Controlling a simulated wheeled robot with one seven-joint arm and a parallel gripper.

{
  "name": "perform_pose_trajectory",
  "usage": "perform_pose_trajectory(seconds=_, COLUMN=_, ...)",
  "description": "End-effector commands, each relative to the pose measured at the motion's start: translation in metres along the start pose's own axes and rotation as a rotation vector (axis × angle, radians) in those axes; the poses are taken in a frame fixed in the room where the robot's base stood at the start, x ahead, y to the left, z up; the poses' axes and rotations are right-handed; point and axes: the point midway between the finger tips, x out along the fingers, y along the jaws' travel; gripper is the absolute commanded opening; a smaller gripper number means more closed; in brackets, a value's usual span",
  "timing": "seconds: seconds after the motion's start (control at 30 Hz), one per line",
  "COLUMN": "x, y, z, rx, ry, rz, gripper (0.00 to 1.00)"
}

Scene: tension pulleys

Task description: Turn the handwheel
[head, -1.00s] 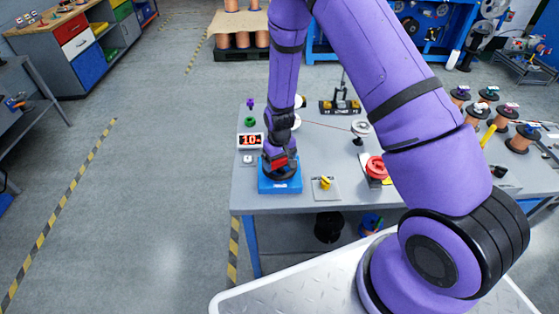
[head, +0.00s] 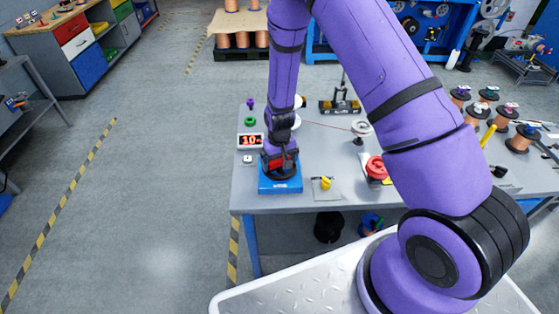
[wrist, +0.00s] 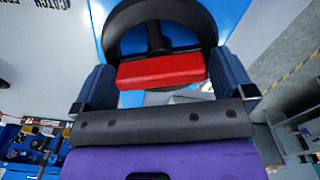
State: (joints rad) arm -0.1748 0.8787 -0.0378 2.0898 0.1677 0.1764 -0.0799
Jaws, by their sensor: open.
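The handwheel is a black ring with a spoke and hub, and the wrist view shows it close up (wrist: 132,14). It is mounted on a blue box (head: 281,187) at the near left of the bench. My gripper (head: 279,166) points down over the handwheel. In the wrist view its two dark blue fingers stand wide apart at either side of the wheel's near part (wrist: 161,64). A red block sits between the fingers and hides part of the wheel. I cannot tell whether the fingers touch the rim.
A display (head: 250,141) with red digits stands behind the box. A yellow knob (head: 325,183) and a red round part (head: 376,168) are to the right on the bench (head: 340,201). Copper spools (head: 520,139) stand at the far right. Open floor lies left.

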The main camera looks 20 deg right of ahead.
Motion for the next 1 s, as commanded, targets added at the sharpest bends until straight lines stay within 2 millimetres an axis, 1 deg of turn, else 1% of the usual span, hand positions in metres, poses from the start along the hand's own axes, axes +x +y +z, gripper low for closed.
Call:
perform_pose_trajectory(seconds=0.17, x=-0.016, y=0.0, z=-0.001, rx=-0.001, ry=0.003, rz=0.0, gripper=1.0)
perform_pose_trajectory(seconds=0.4, x=-0.058, y=0.0, z=-0.001, rx=0.0, ry=0.004, rz=0.0, gripper=1.0)
perform_pose_trajectory(seconds=0.6, x=-0.089, y=-0.001, z=-0.001, rx=0.0, ry=0.003, rz=0.0, gripper=1.0)
perform_pose_trajectory(seconds=0.7, x=-0.099, y=0.0, z=-0.001, rx=-0.001, ry=0.002, rz=0.0, gripper=1.0)
perform_pose_trajectory(seconds=0.8, x=-0.104, y=0.0, z=0.0, rx=0.0, ry=0.0, rz=0.0, gripper=1.0)
perform_pose_trajectory(seconds=1.0, x=-0.107, y=0.0, z=0.0, rx=0.0, ry=-0.001, rz=0.0, gripper=1.0)
